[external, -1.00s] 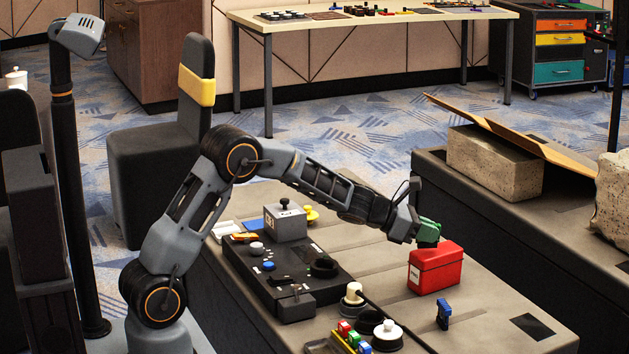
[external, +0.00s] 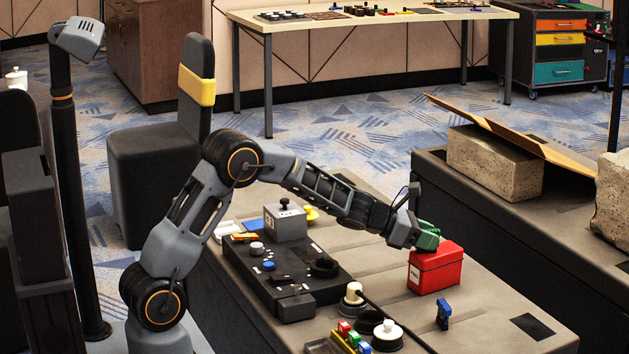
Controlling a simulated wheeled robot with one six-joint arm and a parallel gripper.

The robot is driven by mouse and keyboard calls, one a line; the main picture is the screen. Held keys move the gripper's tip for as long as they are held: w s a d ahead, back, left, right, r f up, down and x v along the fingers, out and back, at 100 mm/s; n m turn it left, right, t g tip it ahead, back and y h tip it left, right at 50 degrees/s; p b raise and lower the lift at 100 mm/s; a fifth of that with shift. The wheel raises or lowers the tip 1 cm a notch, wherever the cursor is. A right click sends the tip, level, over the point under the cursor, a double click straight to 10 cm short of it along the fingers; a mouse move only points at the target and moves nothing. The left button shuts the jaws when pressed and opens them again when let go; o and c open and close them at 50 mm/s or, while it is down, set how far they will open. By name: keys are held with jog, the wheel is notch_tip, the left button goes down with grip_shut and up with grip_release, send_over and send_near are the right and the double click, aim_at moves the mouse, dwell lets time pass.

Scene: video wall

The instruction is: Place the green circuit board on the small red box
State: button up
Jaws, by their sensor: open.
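The small red box (external: 436,271) stands on the bench right of centre, with a white label on its front left. The green circuit board (external: 429,232) is at the box's upper left edge, right at my gripper (external: 420,238). It seems to rest on or against the box top; the exact contact is too small to tell. My gripper is open at the board, and its fingertips are largely hidden behind the wrist and the board.
A black control panel (external: 285,272) with knobs lies left of the box. A small blue item (external: 443,314) stands in front of the box. White and black knobs (external: 387,336) sit at the front edge.

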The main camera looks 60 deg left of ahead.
jog(key=shift+r, duration=0.25)
jog(key=v, duration=1.1)
jog(key=s+d+m+g+h, duration=0.2)
jog(key=s+d+m+g, duration=0.5)
jog(key=s+m, duration=0.7)
jog(key=s+a+f+m+g+y, duration=0.2)
jog(key=s+m+y, duration=0.5)
jog(key=s+m, duration=0.8)
jog(key=shift+a+m+g+p, duration=0.35)
jog(key=shift+a+m, duration=0.15)
jog(key=shift+m, duration=0.8)
jog(key=shift+f, duration=0.15)
